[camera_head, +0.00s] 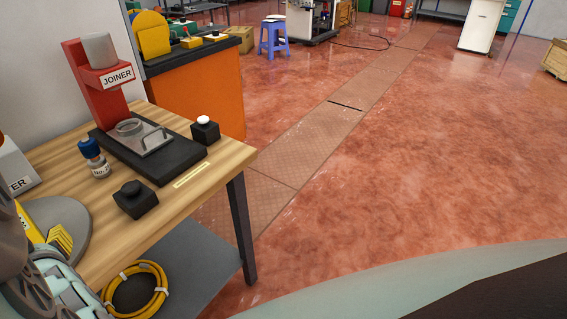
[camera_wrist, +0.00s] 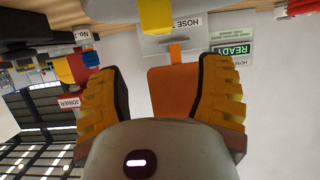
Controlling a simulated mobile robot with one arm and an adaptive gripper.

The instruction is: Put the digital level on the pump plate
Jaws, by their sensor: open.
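My gripper (camera_head: 48,236) is partly in the head view at the lower left, above a grey round disc (camera_head: 72,212) at the table's edge. In the wrist view my gripper (camera_wrist: 160,75) has its yellow fingers wide apart. An orange panel (camera_wrist: 174,92) shows between them; I cannot tell whether it lies behind or touches them. I cannot make out the digital level or a pump plate for certain in either view.
The wooden table (camera_head: 226,160) carries a red joiner (camera_head: 84,88), a blue-capped bottle (camera_head: 94,158), a black block (camera_head: 135,199) and a white-buttoned box (camera_head: 205,130). A yellow hose coil (camera_head: 160,290) lies on the shelf below. Open floor lies right.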

